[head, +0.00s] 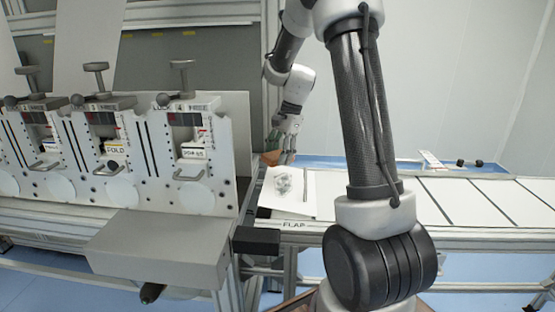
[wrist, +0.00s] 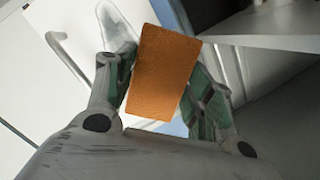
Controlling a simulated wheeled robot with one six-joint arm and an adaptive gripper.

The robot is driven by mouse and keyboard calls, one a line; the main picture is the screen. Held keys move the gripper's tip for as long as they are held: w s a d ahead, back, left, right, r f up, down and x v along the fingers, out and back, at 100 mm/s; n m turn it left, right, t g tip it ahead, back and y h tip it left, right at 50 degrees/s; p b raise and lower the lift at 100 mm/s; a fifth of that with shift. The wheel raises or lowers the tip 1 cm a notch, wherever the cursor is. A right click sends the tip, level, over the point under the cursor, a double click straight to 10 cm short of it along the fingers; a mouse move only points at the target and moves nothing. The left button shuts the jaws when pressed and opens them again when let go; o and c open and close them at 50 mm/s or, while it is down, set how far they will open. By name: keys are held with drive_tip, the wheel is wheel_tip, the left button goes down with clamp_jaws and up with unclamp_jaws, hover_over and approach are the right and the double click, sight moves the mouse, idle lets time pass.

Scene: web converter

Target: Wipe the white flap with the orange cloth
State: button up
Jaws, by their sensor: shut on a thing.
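The white flap (head: 305,201) lies flat at the near end of the conveyor table, above a "FLAP" label, in the head view. It has a grey smudge (head: 283,183) on its middle and left part. My gripper (head: 281,157) is at the far left edge of the flap, pointing down. In the wrist view the cloth (wrist: 163,72) is a flat orange block between the two fingers (wrist: 160,82). Whether the cloth touches the flap cannot be told.
A machine panel with several stations (head: 195,145) stands to the left, with a grey box (head: 160,245) jutting out in front. A long white conveyor table (head: 455,200) runs right, mostly clear. A small white item (head: 431,159) and black knobs (head: 468,163) sit at its back.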

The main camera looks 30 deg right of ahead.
drive_tip(key=shift+r, duration=0.1)
drive_tip(key=shift+v, duration=1.4)
drive_tip(key=shift+a, duration=0.1)
drive_tip(key=shift+s, duration=0.1)
